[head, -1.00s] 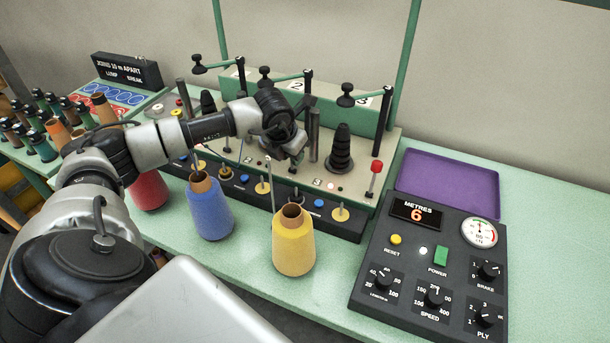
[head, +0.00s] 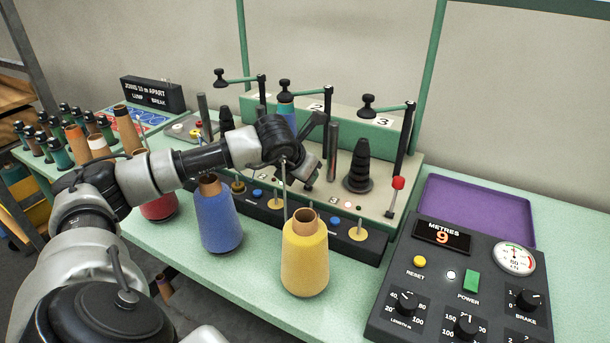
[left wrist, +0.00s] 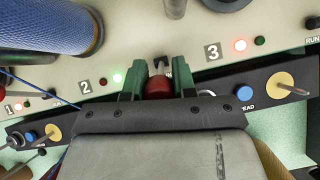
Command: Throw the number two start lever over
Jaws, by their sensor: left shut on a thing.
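The number two start lever shows its red knob (left wrist: 158,88) in the left wrist view, between the green fingers of my left gripper (left wrist: 158,76). The gripper is shut on it. In the head view my left gripper (head: 306,172) is at the middle of the winding machine (head: 410,165), and the wrist hides the lever. My right gripper is not in view.
The number three lever (head: 397,184) stands upright to the right. Blue (head: 217,215) and yellow (head: 304,258) cones stand in front of the machine. The control box (head: 460,275) reads 9 metres. A purple tray (head: 475,210) lies behind it.

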